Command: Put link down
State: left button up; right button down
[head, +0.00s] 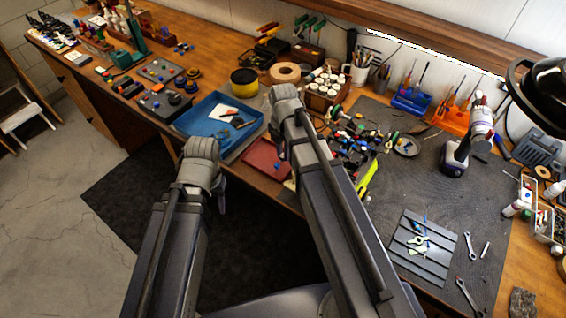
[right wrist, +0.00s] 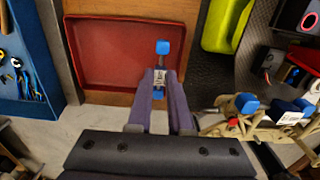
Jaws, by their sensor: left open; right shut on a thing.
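My right gripper (right wrist: 160,82) is shut on the link (right wrist: 162,48), a small part with blue ends and a pale middle. In the right wrist view it is held at the near edge of the shallow red tray (right wrist: 125,55), toward the tray's right side. I cannot tell whether it touches the tray. In the head view the red tray (head: 262,158) is partly hidden by my right arm, and my right gripper (head: 279,165) points down at it. My left gripper (head: 221,200) is open and seems empty, low in front of the bench and mostly hidden by its own wrist.
A blue tray (head: 187,122) with tools lies left of the red tray. Car parts (head: 358,142) crowd the dark mat to the right, near a yellow-green piece (head: 370,178). A cordless driver (head: 457,155) stands further right. The red tray's floor looks empty.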

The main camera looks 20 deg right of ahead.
jog(key=shift+f+b, duration=1.8)
jog(key=shift+f, duration=0.15)
jog(key=c, duration=1.1)
grip_release()
